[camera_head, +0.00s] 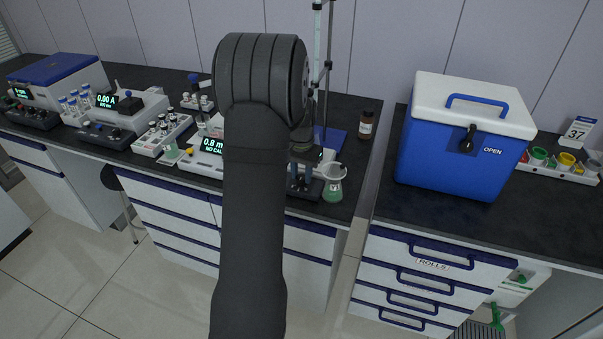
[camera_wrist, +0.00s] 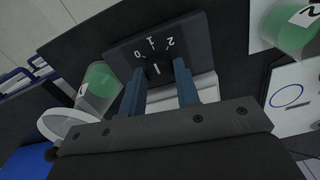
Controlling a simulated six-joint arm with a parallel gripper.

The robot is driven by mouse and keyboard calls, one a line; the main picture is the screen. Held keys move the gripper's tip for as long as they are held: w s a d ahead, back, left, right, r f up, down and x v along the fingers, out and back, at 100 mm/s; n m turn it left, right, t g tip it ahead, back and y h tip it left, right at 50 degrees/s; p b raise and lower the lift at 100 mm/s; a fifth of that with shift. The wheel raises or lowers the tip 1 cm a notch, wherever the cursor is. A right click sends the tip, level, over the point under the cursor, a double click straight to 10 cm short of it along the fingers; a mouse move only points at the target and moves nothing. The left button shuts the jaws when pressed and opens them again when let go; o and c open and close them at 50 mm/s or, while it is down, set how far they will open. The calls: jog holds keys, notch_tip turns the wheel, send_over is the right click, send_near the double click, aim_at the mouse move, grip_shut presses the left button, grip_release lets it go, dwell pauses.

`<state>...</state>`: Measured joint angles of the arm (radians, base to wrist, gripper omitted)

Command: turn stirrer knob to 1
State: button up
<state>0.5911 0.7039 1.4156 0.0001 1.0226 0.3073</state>
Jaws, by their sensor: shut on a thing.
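In the wrist view the stirrer knob (camera_wrist: 157,72) is a small black dial on a dark control face (camera_wrist: 192,38) with white marks 0, 1 and 2. My gripper (camera_wrist: 160,80) has its two blue fingers on either side of the knob and is shut on it. A short white line shows on the knob, roughly below the 1; its exact setting is hard to read.
A stand rod (camera_head: 328,60) rises behind. A brown bottle (camera_head: 366,124) and a blue cooler (camera_head: 460,150) are farther right.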

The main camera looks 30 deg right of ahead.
aim_at(301, 177)
jog(key=o, duration=1)
notch_tip(301, 177, up, 18)
jog(key=shift+f, duration=0.25)
notch_tip(301, 177, down, 18)
jog(key=shift+r, duration=0.25)
dwell(0.5)
jog(key=shift+r, duration=0.1)
